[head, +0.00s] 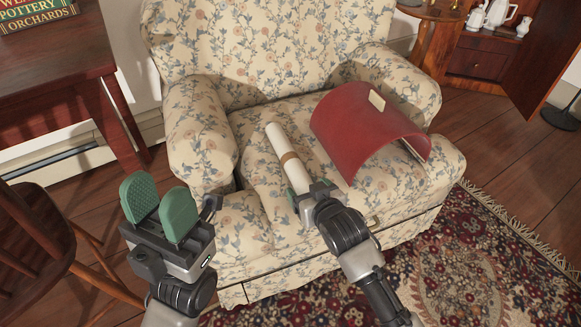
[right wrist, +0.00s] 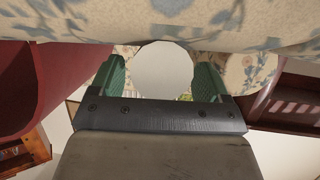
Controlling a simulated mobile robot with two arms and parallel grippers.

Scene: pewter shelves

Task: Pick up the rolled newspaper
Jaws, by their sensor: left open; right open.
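The rolled newspaper (head: 283,152) is a white roll with a tan band, lying on the seat of the floral armchair. Its near end is at my right gripper (head: 307,194), which is open. In the right wrist view the round white end of the newspaper (right wrist: 163,70) shows between the two green fingers of my right gripper (right wrist: 165,80), with visible gaps to each side. My left gripper (head: 160,210) is open and empty, in front of the chair's left side, away from the newspaper.
The armchair (head: 253,45) has raised arms on both sides. A curved red object (head: 360,128) lies on the seat right of the newspaper. A wooden chair (head: 35,240) and a table (head: 45,65) with books stand at left. A patterned rug (head: 460,265) covers the floor at right.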

